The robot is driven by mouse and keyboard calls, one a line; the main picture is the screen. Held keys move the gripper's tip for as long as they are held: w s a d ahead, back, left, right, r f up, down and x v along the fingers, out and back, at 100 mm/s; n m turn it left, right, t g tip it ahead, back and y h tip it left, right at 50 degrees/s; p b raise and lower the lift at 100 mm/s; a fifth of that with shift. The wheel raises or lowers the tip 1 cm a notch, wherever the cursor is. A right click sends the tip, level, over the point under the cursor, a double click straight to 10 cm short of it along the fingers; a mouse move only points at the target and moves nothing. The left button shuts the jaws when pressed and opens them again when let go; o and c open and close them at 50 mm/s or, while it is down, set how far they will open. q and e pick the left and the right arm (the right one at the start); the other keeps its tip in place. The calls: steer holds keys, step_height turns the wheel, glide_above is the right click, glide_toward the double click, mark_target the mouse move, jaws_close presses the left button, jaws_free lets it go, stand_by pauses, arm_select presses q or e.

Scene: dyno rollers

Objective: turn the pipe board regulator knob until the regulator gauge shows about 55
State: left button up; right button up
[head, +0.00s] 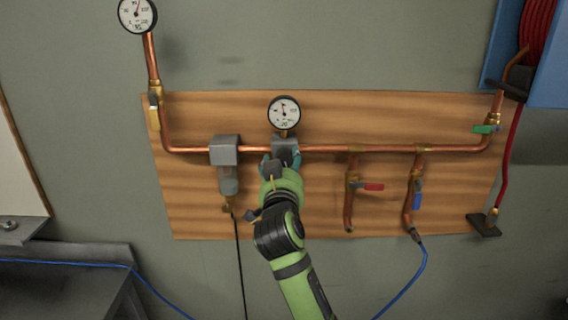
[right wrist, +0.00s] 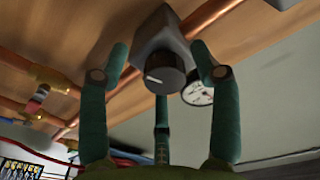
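The regulator (head: 286,145) is a grey block on the copper pipe of the wooden pipe board (head: 330,220). Its round white gauge (head: 284,112) sits just above; the needle points up and slightly left, but the numbers are too small to read. My right gripper (head: 281,161) is in front of the regulator and hides the knob in the head view. In the right wrist view the dark round knob (right wrist: 165,75) with a pale mark lies between my spread teal fingers, with visible gaps at the sides. The gauge (right wrist: 197,94) shows partly behind a finger there. My left gripper is out of view.
A grey filter unit (head: 224,150) hangs close left of the regulator. Valves with a red handle (head: 373,186) and a blue handle (head: 417,195) are to the right. Another gauge (head: 137,14) stands at the top left. A blue hose reel (head: 548,60) is at the upper right.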

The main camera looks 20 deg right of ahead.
steer(key=shift+r, duration=0.15)
steer(key=shift+s, duration=0.15)
steer(key=v, duration=0.7)
